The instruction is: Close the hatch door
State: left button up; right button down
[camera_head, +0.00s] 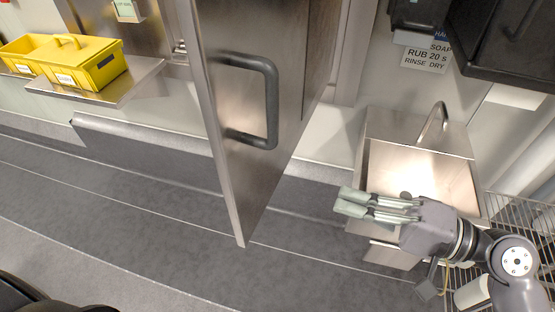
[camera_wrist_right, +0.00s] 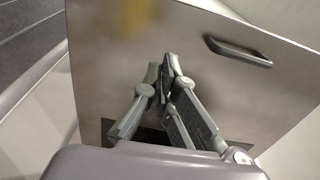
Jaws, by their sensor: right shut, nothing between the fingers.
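The hatch door (camera_head: 235,150) is a steel panel standing open, swung out from the wall toward me in the middle of the head view. It has a dark grey D-shaped handle (camera_head: 270,100). In the right wrist view the door (camera_wrist_right: 110,60) fills much of the picture, with its handle (camera_wrist_right: 238,50) at the upper right. My right gripper (camera_head: 340,202) is shut and empty, to the right of the door and in front of the sink; its shut fingers also show in the right wrist view (camera_wrist_right: 165,70). I see no contact with the door. My left gripper is out of view.
A steel sink (camera_head: 375,155) with a tap (camera_head: 432,120) is at the right, beside a wire rack (camera_head: 510,212). Yellow boxes (camera_head: 85,65) stand on a steel shelf (camera_head: 130,85) at the left. The grey floor (camera_head: 140,210) in front is clear.

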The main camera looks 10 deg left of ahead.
jog(key=r, duration=0.2)
jog(key=p, duration=0.6)
send_near(249, 170)
jog(key=a, duration=0.4)
jog(key=w+a, duration=0.1)
jog(key=a, duration=0.1)
jog(key=shift+r, duration=0.25)
jog(key=shift+a+f, duration=0.2)
jog(key=shift+a, duration=0.35)
jog(key=shift+w+a, duration=0.1)
